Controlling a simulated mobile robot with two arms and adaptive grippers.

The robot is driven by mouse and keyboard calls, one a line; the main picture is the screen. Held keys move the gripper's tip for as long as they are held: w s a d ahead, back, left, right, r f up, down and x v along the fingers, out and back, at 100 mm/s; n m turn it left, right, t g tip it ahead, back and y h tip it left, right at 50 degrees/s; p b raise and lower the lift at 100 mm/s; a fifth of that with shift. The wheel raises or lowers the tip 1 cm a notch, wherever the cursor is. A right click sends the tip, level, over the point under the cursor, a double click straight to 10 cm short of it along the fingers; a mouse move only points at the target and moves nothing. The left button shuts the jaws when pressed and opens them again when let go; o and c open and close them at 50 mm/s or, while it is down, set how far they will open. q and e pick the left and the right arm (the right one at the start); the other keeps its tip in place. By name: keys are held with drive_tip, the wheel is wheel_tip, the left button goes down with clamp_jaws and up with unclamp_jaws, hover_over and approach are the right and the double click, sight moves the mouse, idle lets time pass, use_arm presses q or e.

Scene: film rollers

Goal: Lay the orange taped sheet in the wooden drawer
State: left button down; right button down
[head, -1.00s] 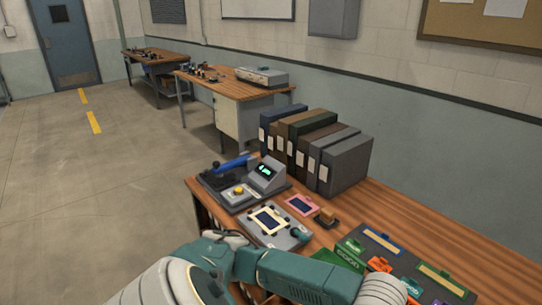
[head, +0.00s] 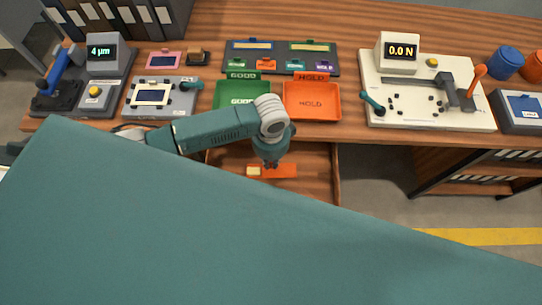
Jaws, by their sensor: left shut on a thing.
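The wooden drawer (head: 320,163) is open below the bench's front edge, and its right wall shows. My left gripper (head: 272,164) points down over the drawer. It is shut on the orange taped sheet (head: 284,171), a small orange strip with a cream patch at its left end. The sheet lies flat within the drawer's outline; I cannot tell whether it touches the drawer floor. The front of the drawer is hidden by a large teal shape close to the camera. My right gripper is not in view.
Behind the drawer stand a green GOOD tray (head: 230,92) and an orange HOLD tray (head: 312,115). A white test device (head: 400,110) reading 0.0 N is to the right. A gauge (head: 108,75) and a grey plate fixture (head: 172,108) are to the left.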

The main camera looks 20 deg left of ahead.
use_arm(q)
drive_tip(key=shift+f+m, duration=0.3)
drive_tip(key=shift+f, duration=0.1)
wheel_tip(320, 180, down, 5)
drive_tip(key=b, duration=0.6)
drive_tip(key=shift+f, duration=0.1)
wheel_tip(320, 180, down, 2)
drive_tip(key=shift+f+b, duration=0.25)
drive_tip(key=shift+b, duration=0.35)
drive_tip(key=shift+f, duration=0.6)
drive_tip(key=c, duration=2.3)
unclamp_jaws()
drive_tip(key=o, duration=0.6)
drive_tip(key=shift+c, duration=0.2)
drive_tip(key=shift+o, duration=0.3)
